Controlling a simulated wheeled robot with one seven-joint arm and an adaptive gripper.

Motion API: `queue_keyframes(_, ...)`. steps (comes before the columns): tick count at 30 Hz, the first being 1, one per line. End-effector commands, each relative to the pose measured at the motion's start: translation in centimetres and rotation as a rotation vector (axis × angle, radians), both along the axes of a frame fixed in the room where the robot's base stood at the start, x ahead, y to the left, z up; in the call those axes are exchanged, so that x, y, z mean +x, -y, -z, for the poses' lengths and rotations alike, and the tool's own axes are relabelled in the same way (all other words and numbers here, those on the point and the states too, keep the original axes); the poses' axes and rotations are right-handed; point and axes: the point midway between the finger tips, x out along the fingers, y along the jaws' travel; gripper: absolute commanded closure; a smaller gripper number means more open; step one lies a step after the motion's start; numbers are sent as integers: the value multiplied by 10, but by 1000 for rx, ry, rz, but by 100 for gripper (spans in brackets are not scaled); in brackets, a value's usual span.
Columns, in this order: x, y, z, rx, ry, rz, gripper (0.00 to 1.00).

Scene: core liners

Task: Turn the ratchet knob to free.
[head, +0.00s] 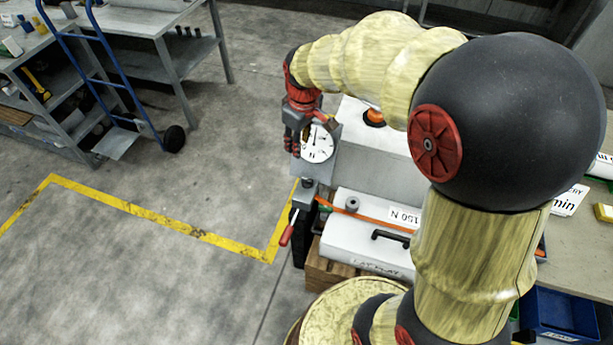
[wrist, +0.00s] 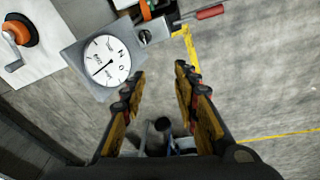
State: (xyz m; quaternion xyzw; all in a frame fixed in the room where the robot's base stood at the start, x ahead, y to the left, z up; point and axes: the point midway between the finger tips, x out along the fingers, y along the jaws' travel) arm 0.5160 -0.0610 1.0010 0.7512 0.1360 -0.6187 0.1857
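My gripper (wrist: 161,74) is open and empty in the wrist view, its two fingers apart over bare floor. In the head view my gripper (head: 299,122) hangs beside a white round dial (head: 317,146) on a grey plate. The dial (wrist: 107,61) shows left of the fingers in the wrist view, with a dark pointer. An orange round knob (wrist: 17,31) with a grey crank arm sits on the white housing at the upper left; it also shows in the head view (head: 374,117). No part is clearly labelled as the ratchet knob, and its setting is not readable.
A red-handled lever (head: 287,234) sticks out below the dial; it also shows in the wrist view (wrist: 210,12). A white cover (head: 362,238) with a black handle and an orange strap lies nearby. A blue hand truck (head: 100,70) stands far left. Floor left of the machine is clear.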

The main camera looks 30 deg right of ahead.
Motion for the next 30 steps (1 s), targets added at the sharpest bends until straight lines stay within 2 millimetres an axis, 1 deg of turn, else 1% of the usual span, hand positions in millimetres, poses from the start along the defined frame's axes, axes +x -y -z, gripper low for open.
queue_keyframes(1, 14, 8, 23, -4, -31, -28, 70)
queue_keyframes(5, 42, 25, 77, -12, -88, -116, 70)
queue_keyframes(6, 49, 30, 95, -13, -104, -142, 70)
queue_keyframes(8, 58, 37, 120, -13, -127, -180, 70)
queue_keyframes(9, 62, 41, 136, -13, -141, -203, 70)
queue_keyframes(12, 70, 50, 171, -11, -169, -253, 70)
queue_keyframes(13, 71, 52, 180, -10, -177, -266, 70)
queue_keyframes(15, 74, 56, 197, -9, -188, -290, 70)
queue_keyframes(18, 76, 60, 212, -7, -198, -312, 70)
queue_keyframes(26, 76, 61, 232, -6, -204, -321, 70)
queue_keyframes(30, 76, 61, 251, -6, -204, -320, 70)
